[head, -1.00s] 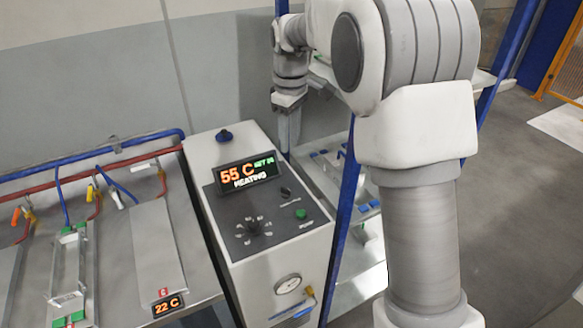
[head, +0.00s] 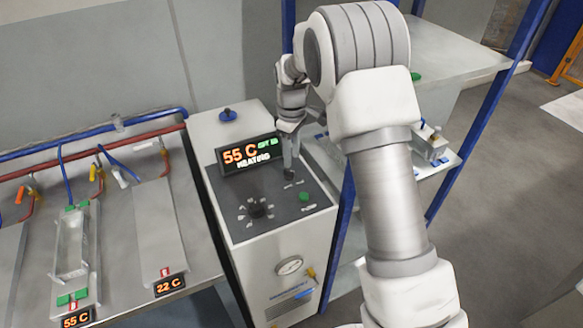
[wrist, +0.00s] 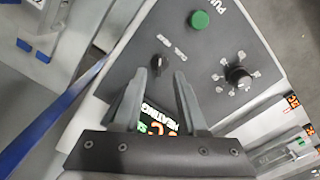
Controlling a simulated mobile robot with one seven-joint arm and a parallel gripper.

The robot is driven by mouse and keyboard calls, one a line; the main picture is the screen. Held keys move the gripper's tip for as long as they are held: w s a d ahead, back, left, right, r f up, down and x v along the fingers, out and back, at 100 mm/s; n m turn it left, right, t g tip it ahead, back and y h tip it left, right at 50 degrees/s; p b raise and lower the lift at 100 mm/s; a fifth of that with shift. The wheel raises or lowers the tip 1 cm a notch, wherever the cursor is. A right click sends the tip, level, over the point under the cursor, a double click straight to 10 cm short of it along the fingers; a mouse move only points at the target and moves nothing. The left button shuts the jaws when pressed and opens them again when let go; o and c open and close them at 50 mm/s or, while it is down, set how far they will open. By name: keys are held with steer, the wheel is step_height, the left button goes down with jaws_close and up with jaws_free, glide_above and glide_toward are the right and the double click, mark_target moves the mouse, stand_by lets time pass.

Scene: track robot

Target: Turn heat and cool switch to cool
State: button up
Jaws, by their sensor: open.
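The heat and cool switch is a small black knob (wrist: 158,63) on the dark panel (wrist: 200,50) of the white control unit. In the wrist view it lies just beyond and roughly between my fingertips. My gripper (wrist: 159,76) is open, with nothing seen between its fingers. In the head view my gripper (head: 289,168) points down over the panel at the switch, which it largely hides. I cannot tell whether the fingers touch it. The display (head: 247,155) reads 55 C and HEATING. Its small green setting is hard to read.
A green button (wrist: 200,19) and a larger black dial (wrist: 238,77) sit on the same panel. Left is a bench (head: 206,250) with plates and pipes; right, a blue-framed rack (head: 340,220).

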mark_target(289, 173)
steer(key=shift+f, duration=2.8)
jaws_close()
